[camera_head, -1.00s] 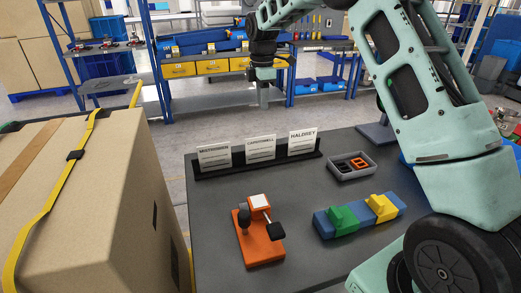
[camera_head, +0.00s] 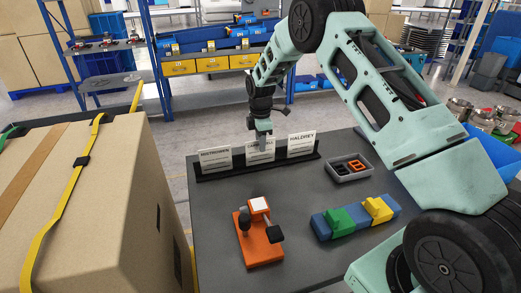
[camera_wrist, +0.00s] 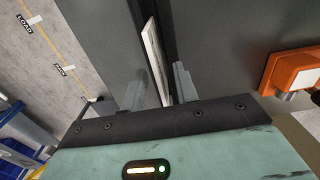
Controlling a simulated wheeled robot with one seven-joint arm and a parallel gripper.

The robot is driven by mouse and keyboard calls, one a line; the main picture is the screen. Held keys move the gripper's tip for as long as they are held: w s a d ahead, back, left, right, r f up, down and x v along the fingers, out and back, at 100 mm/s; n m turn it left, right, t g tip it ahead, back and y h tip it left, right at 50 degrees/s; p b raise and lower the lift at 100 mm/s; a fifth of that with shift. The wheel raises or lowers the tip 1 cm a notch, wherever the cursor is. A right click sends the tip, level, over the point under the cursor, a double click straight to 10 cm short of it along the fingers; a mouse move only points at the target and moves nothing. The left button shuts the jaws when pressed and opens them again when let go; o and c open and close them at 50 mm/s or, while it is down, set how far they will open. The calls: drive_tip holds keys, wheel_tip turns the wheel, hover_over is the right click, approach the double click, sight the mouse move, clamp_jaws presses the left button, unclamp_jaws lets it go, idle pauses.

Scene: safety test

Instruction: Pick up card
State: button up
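Three white printed cards stand upright in a black rack at the back of the dark table: a left card (camera_head: 215,160), a middle card (camera_head: 261,156) and a right card reading "HALDREY" (camera_head: 301,145). My gripper (camera_head: 264,146) points down at the middle card and hides part of it. In the wrist view, my gripper (camera_wrist: 158,80) has its two fingers apart. A white card (camera_wrist: 154,50) shows nearly edge-on between them. I cannot tell whether either finger touches it.
An orange fixture (camera_head: 262,245) stands in front of the rack. A blue block with green and yellow parts (camera_head: 354,219) and a grey tray with small parts (camera_head: 349,173) are to the right. A large cardboard box (camera_head: 95,220) is on the left.

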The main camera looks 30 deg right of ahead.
drive_tip(key=shift+f, duration=0.4)
drive_tip(key=shift+c, duration=0.3)
clamp_jaws()
